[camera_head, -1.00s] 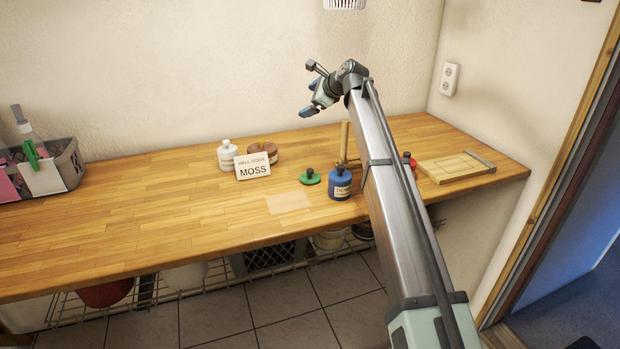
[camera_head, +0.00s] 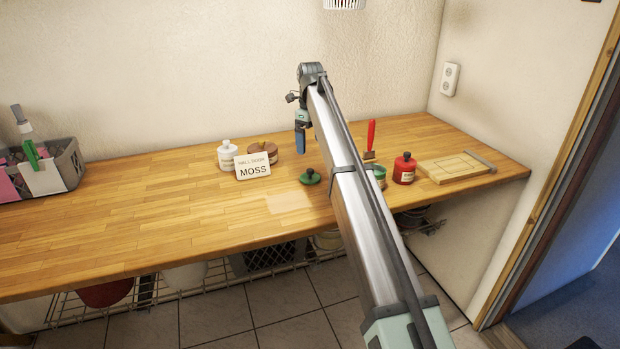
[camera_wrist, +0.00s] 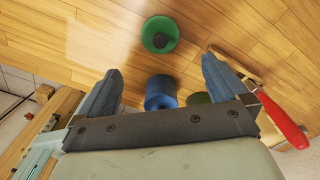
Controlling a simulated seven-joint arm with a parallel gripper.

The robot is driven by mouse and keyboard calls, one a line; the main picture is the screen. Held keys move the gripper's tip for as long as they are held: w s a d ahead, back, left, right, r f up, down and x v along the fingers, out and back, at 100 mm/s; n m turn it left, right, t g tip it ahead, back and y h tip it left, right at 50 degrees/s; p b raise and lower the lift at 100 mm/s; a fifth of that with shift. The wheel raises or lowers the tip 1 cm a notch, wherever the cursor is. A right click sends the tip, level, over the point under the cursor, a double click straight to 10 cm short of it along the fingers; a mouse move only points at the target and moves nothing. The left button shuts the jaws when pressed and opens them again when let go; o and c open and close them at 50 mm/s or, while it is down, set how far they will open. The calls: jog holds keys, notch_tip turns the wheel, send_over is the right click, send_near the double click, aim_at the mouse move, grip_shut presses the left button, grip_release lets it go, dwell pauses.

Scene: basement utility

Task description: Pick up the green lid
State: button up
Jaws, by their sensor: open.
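The green lid (camera_head: 310,177) is a small round disc with a dark knob on top, lying on the wooden worktop (camera_head: 150,200). In the wrist view the green lid (camera_wrist: 160,35) shows from above, beyond my fingertips and between their lines. My gripper (camera_head: 301,140) points down above the worktop, behind the lid in the head view. The lid is apart from the fingers.
A blue bottle (camera_wrist: 161,92) stands close to the lid, hidden by my arm in the head view.

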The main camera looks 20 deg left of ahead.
aim_at(310, 169)
notch_tip(310, 169, down, 11)
jog(key=shift+a+f, duration=0.1)
jog(key=shift+f, duration=0.1)
dwell(0.5)
jog(key=shift+c, duration=0.4)
jog(key=c, duration=1)
jog(key=shift+o, duration=0.2)
jog(key=shift+r, duration=0.1)
notch_tip(310, 169, up, 8)
jog(key=shift+f, duration=0.1)
jog(key=w+d+r+m, duration=0.1)
jog(key=w+d+r, duration=0.1)
jog(key=d, duration=0.8)
jog(key=w+d+r+m, duration=0.2)
jog(key=d+r, duration=0.1)
jog(key=d, duration=0.7)
jog(key=shift+w+d+r+m, duration=0.25)
jog(key=shift+r+m, duration=0.05)
jog(key=shift+r, duration=0.1)
